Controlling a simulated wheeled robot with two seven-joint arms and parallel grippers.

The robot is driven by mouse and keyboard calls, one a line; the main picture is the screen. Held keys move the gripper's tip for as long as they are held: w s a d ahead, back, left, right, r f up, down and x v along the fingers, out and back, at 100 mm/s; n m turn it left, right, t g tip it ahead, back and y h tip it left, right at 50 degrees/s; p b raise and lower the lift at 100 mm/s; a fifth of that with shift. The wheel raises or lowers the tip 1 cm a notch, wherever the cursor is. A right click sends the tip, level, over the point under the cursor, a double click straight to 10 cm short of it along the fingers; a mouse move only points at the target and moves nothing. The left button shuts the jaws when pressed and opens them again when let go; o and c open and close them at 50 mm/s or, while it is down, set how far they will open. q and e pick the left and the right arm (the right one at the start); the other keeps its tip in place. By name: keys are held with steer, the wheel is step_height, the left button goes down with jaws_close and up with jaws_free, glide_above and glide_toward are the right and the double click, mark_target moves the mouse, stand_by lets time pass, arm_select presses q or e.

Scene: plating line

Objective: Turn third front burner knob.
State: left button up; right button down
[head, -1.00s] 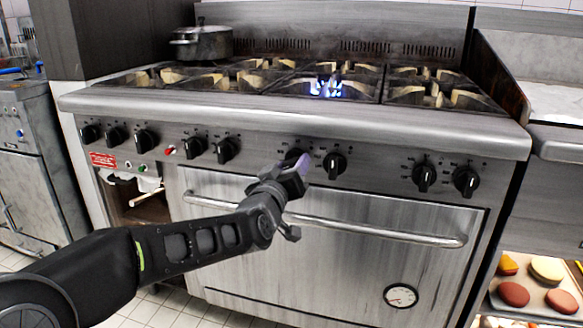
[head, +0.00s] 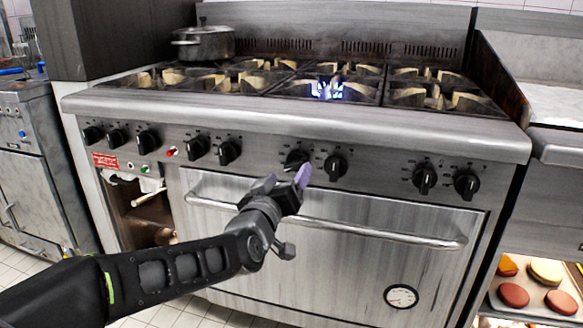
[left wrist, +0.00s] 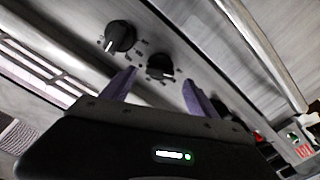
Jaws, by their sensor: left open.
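The steel range has a row of black knobs on its front panel. One knob (head: 295,159), left of the middle pair, sits just above my left gripper (head: 287,183). In the left wrist view this knob (left wrist: 160,67) lies ahead of and between the two open purple fingers (left wrist: 157,92), apart from them. Its grip bar lies at a different angle from that of the neighbouring knob (head: 335,166), which also shows in the left wrist view (left wrist: 118,37). A blue flame (head: 327,90) burns on a middle burner. My right gripper is out of view.
The oven door handle (head: 400,233) runs across below the knobs, near my left wrist. A lidded pot (head: 203,43) stands at the back left of the stovetop. A tray of patties and buns (head: 535,307) is at lower right.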

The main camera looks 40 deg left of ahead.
arm_select(q)
steer(key=v, duration=0.3)
steer(key=shift+s, duration=0.2)
stand_by(0.4)
